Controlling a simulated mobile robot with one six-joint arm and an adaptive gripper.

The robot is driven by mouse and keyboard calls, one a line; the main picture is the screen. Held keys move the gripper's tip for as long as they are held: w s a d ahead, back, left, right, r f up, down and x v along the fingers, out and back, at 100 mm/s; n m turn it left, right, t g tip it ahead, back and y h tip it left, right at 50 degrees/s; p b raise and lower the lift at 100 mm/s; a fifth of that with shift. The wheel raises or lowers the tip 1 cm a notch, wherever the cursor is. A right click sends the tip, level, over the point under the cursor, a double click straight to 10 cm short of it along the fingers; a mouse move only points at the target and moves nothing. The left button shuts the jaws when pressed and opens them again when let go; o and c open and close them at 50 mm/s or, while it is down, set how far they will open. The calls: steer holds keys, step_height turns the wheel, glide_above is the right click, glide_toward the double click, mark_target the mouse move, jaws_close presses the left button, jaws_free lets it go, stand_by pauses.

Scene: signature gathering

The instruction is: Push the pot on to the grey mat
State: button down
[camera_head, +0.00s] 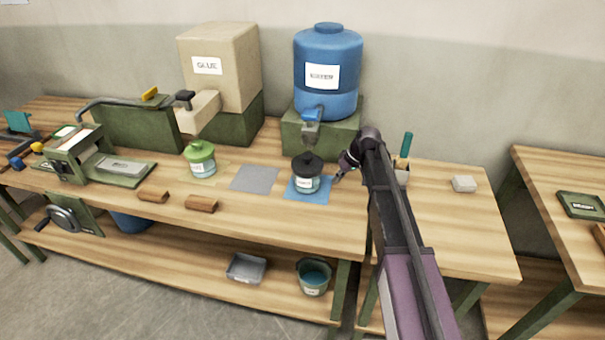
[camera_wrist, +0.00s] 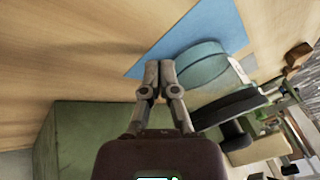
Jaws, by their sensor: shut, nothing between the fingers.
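A glass pot with a black lid and white label (camera_head: 306,183) stands upright on a blue mat (camera_head: 296,195). In the wrist view its pale teal body (camera_wrist: 203,64) and black lid (camera_wrist: 228,108) show right of my fingertips, with the blue mat (camera_wrist: 205,32) beyond. The bare grey mat (camera_head: 255,179) lies left of the blue mat in the head view. A second pot with a green lid (camera_head: 201,160) stands left of the grey mat on a yellowish mat. My gripper (camera_head: 338,178) is shut and empty, low beside the black-lidded pot's right side; it also shows in the wrist view (camera_wrist: 158,70).
A blue water drum (camera_head: 327,70) with a tap stands on a green block (camera_head: 340,140) behind the black-lidded pot. A glue box (camera_head: 222,65) stands further left. Two brown rollers (camera_head: 201,204) lie near the front edge. A holder and white block (camera_head: 464,184) are at right.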

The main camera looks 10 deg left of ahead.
mark_target(333, 189)
steer(key=shift+f+b, duration=1.45)
steer(key=shift+f, duration=0.1)
steer(key=shift+r, duration=0.1)
steer(key=shift+r+p, duration=0.25)
steer(key=shift+p, duration=0.1)
steer(key=shift+r, duration=0.2)
steer(key=shift+a, duration=0.1)
